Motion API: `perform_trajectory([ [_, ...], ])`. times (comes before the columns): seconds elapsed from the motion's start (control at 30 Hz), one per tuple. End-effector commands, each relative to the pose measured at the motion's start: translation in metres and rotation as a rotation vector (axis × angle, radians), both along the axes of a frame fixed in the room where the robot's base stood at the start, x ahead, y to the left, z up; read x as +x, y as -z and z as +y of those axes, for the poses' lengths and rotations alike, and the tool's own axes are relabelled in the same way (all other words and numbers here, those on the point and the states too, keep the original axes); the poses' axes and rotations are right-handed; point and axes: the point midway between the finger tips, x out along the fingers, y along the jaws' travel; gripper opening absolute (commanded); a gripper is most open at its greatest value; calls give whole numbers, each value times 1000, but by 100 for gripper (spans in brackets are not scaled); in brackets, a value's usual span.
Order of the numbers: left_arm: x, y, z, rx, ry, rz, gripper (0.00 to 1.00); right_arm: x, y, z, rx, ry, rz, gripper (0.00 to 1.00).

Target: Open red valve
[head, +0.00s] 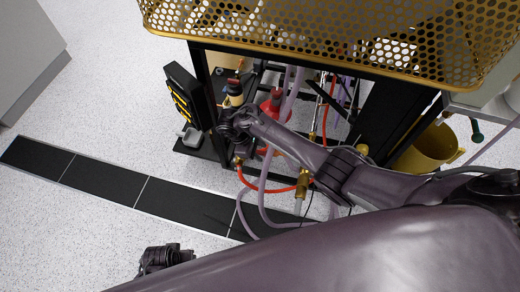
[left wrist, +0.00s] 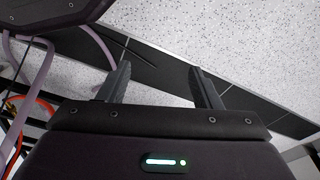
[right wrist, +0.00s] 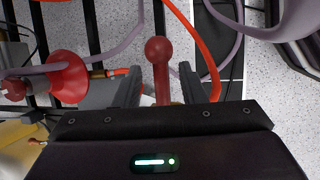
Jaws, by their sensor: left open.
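A red lever with a round ball end (right wrist: 158,50) shows in the right wrist view; I take it as the red valve's handle. My right gripper (right wrist: 160,88) is open, with one finger on each side of the lever's shaft and visible gaps to both. In the head view my right gripper (head: 229,122) is in front of the rig's lower shelf, and I cannot clearly make out the lever there. My left gripper (left wrist: 155,75) is open and empty above the floor; in the head view it shows at the bottom left (head: 163,258).
A red flared part (right wrist: 62,76) lies left of the lever. Red and lilac hoses (head: 270,186) hang around my right arm. A perforated golden panel (head: 330,35) overhangs the rig. A yellow bucket (head: 428,150) stands at right. The floor at left is clear.

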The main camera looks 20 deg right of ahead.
Motion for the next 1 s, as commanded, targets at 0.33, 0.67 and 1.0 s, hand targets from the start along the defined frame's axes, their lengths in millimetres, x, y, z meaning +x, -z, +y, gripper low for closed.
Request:
perform_trajectory([
  [0.33, 0, 0, 0, 0, 0, 0, 58, 0, 0, 0, 0, 0, 0, 11],
  [0.67, 0, 0, 0, 0, 0, 0, 58, -1, 0, -2, -3, 2, 3, 0],
  [1.0, -4, 16, 5, 4, -11, -7, 58, -7, -1, 2, -5, 91, 6, 0],
])
